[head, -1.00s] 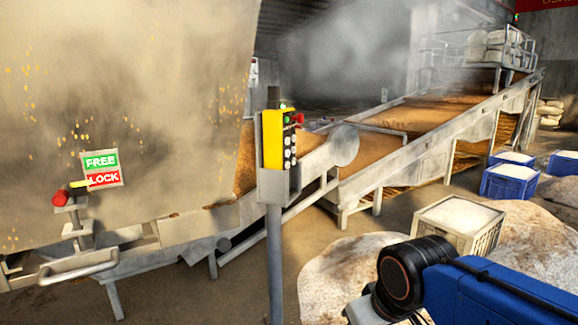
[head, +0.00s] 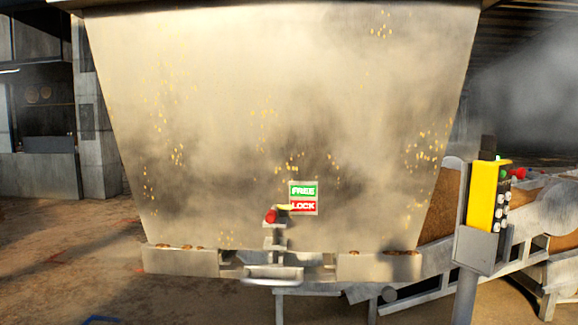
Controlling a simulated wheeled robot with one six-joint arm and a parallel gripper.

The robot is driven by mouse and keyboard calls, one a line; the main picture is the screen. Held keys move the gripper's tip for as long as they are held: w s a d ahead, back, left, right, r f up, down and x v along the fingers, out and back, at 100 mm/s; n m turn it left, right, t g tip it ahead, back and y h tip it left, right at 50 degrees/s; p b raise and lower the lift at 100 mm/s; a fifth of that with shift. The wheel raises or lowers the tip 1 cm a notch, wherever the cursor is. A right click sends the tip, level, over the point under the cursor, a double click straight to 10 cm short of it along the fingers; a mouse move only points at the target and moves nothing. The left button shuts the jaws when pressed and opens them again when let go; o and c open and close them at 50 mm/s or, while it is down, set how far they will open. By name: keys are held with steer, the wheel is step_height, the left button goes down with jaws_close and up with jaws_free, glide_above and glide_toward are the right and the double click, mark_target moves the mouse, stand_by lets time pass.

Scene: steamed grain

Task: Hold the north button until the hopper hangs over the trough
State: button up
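The hopper (head: 270,110) is a large pale metal bin with grains stuck to its face, and it fills the middle of the head view. A FREE/LOCK plate (head: 303,198) is on its lower front, with a red-tipped lever (head: 271,216) whose yellow pointer is by LOCK. The yellow button box (head: 482,195) stands on a grey post at the right, with a red knob, a green light and several pale buttons. I cannot tell which button is north. A metal frame shows under the hopper; I cannot identify the trough. My gripper is not in view.
A conveyor frame (head: 550,250) with grain runs behind the button box at the right. Steam hangs at the upper right. A grey wall and counter (head: 40,175) stand at the far left. The brown floor (head: 60,260) at the left looks open.

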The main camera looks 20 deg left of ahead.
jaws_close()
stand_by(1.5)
